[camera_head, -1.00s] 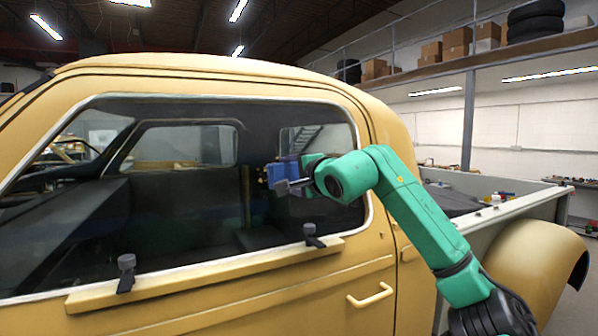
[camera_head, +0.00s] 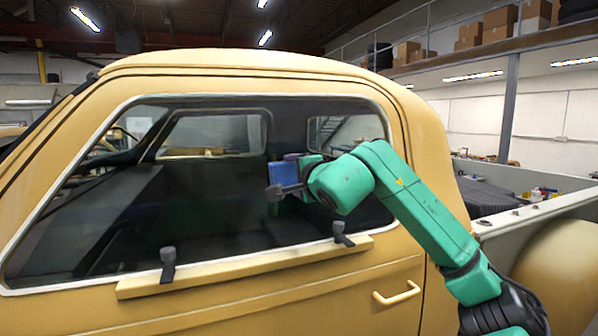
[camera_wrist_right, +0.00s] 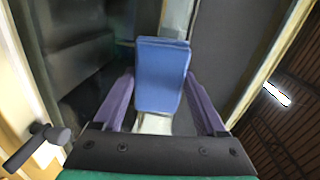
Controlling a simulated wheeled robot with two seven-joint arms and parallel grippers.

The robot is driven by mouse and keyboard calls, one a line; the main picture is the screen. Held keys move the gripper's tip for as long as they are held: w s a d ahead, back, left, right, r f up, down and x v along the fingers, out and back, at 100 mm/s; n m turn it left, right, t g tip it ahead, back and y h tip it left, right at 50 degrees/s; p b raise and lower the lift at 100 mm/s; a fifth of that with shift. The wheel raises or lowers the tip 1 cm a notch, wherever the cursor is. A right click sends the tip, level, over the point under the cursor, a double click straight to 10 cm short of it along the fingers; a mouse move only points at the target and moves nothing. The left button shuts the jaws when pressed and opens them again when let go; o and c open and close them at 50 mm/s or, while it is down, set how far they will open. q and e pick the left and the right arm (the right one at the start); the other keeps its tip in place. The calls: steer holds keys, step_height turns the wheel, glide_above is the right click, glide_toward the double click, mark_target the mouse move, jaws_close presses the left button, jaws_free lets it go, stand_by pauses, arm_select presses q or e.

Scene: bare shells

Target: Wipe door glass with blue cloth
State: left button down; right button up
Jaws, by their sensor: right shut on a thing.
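The yellow truck's door glass (camera_head: 215,215) is a wide dark pane in a white-edged frame in the head view. The blue cloth (camera_head: 283,175) is a folded pad in front of the right part of the pane. In the right wrist view the cloth (camera_wrist_right: 162,75) sits between the purple fingers. My right gripper (camera_head: 285,182) is shut on the cloth; it also shows in the wrist view (camera_wrist_right: 161,95). The cloth is at or close to the glass; I cannot tell whether it touches. My left gripper is not in view.
A yellow ledge (camera_head: 245,268) with two dark clamps (camera_head: 168,263) runs below the window and stands out from the door. The door handle (camera_head: 397,294) is lower right. The truck bed (camera_head: 530,212) lies to the right. Boxes (camera_head: 500,20) rest on a high shelf.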

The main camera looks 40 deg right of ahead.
steer(key=shift+w+d+r+p, duration=0.1)
steer(key=shift+r+p, duration=0.45)
steer(key=shift+r, duration=0.2)
steer(key=shift+d+f, duration=0.15)
steer(key=shift+d, duration=0.1)
steer(key=shift+s+d+b, duration=0.2)
steer(key=shift+d+b, duration=0.15)
steer(key=shift+b, duration=0.05)
steer(key=shift+s+d+b, duration=0.15)
steer(key=shift+s+d, duration=0.1)
steer(key=shift+d, duration=0.35)
steer(key=shift+s+d+b, duration=0.15)
steer(key=shift+s+d, duration=0.05)
steer(key=shift+d, duration=0.4)
steer(key=s+d+b, duration=0.1)
steer(key=s+d, duration=0.1)
steer(key=d, duration=0.4)
steer(key=shift+d+b, duration=0.15)
steer(key=shift+b, duration=0.15)
steer(key=shift+s, duration=0.15)
